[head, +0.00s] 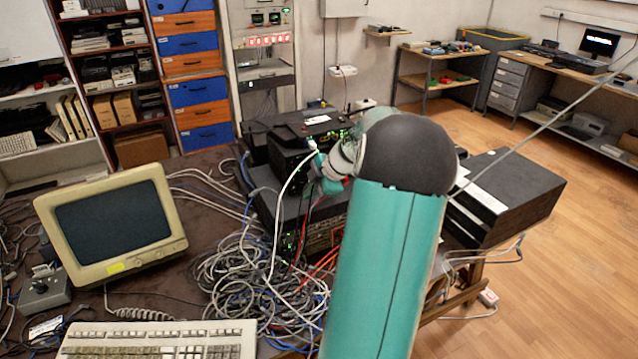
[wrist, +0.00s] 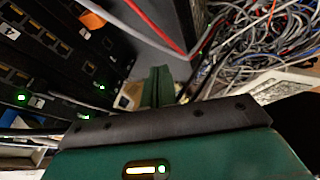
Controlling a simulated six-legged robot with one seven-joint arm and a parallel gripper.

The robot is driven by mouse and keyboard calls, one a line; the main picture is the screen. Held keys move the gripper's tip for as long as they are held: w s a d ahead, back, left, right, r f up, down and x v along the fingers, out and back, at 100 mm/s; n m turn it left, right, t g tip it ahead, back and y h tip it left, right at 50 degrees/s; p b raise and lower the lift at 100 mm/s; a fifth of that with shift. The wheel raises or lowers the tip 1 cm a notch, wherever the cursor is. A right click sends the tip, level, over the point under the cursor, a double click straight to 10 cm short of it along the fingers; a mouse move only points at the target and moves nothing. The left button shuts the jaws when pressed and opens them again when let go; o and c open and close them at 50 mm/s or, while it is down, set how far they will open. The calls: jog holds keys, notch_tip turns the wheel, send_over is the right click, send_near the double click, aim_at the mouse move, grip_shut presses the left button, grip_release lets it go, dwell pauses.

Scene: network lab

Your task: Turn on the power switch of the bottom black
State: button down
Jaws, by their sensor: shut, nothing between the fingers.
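A stack of black network devices (head: 285,160) stands on the table in the middle of the head view, with green lights and cables on its face. A lower black unit (head: 322,232) sits under it, partly behind my arm. In the wrist view, black panels with ports (wrist: 40,50) and green lights fill the left side. My gripper (wrist: 160,78) has its green fingers shut and empty, pointing past the panels. I cannot make out a power switch in either view.
Tangled grey and blue cables (head: 240,280) lie before the devices, and a red cable (wrist: 205,35) runs close to my gripper. An old monitor (head: 112,222) and a keyboard (head: 160,340) are at the left. A black box (head: 510,195) stands at the right. The wooden floor (head: 560,270) is mostly clear.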

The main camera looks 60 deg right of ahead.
aim_at(294, 189)
jog(key=x, duration=0.3)
jog(key=shift+w+d, duration=0.1)
jog(key=shift+w, duration=0.3)
jog(key=shift+w+d+f, duration=0.1)
jog(key=shift+w+d, duration=0.6)
jog(key=shift+w, duration=0.2)
jog(key=shift+w+d, duration=0.2)
jog(key=shift+w, duration=0.15)
jog(key=shift+w, duration=0.1)
jog(key=shift+w+d+f, duration=0.1)
jog(key=shift+w+f, duration=0.05)
jog(key=shift+r, duration=0.9)
